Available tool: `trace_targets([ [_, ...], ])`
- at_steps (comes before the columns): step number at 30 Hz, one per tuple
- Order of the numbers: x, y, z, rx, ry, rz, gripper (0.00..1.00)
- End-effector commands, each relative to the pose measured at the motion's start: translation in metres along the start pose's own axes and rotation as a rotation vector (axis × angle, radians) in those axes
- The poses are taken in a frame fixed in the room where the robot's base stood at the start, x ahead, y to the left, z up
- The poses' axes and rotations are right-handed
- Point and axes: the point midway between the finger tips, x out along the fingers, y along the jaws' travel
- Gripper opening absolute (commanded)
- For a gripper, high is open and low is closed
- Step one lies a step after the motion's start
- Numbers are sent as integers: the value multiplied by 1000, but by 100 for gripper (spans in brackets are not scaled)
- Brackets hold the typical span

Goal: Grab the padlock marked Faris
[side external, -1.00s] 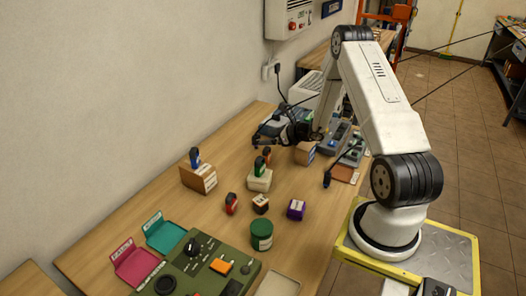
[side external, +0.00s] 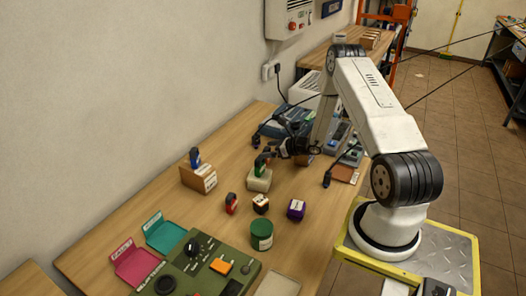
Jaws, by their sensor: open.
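Several small padlock-like items with labels are on the bench, and the name Faris is too small to read on any of them. A red one (side external: 231,203), a dark one with a white label (side external: 261,205) and a purple one (side external: 296,210) sit on the wood. A blue one (side external: 195,158) sits on a brown box. A green one (side external: 259,166) is on a pale block (side external: 259,180). My gripper (side external: 268,157) is open, pointing left, right at the top of this block. Its fingers partly hide what is there; I cannot tell whether they touch it.
The brown labelled box (side external: 198,178) stands near the wall. Grey devices (side external: 290,120) and cables crowd the back. Bare wood lies left of the block.

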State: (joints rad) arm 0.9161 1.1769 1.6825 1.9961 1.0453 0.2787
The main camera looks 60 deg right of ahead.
Motion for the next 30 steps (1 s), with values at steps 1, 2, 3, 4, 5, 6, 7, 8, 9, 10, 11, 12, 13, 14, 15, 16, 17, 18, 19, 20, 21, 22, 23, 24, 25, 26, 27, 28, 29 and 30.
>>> trace_targets([
  [1,2,0,-6,1,1,1,100],
  [2,4,0,-10,1,1,1,100],
  [3,6,0,-12,0,0,1,100],
  [4,12,1,-11,-3,0,3,100],
  [5,16,1,-10,-4,0,3,100],
  [6,21,1,-10,-2,1,3,100],
  [7,24,0,-10,-2,1,2,100],
  [8,26,0,-10,-2,1,1,100],
  [9,29,0,-10,-1,1,1,100],
  [10,31,1,-10,-1,1,2,100],
  [11,32,1,-10,-1,1,2,100],
  [12,33,0,-10,-1,1,1,100],
  [13,34,0,-10,-1,1,1,100],
  [14,34,0,-10,-1,1,1,100],
  [15,34,0,-10,-1,1,1,100],
  [16,34,0,-10,-1,1,1,100],
  [17,34,0,-10,-1,1,1,100],
  [18,34,0,-10,-1,1,0,100],
  [19,34,0,-10,-1,1,0,100],
  [20,34,0,-10,0,1,0,100],
  [21,34,0,-10,0,1,0,100],
  [22,34,0,-10,0,1,0,100],
  [23,34,0,-10,0,1,0,100],
  [24,34,0,-10,0,1,0,100],
  [25,34,0,-10,0,1,0,100],
  [26,34,0,-10,0,1,0,100],
  [27,34,0,-10,0,1,0,100],
  [28,34,0,-10,0,1,0,97],
  [29,34,0,-10,0,1,0,87],
  [30,34,0,-10,0,1,0,75],
])
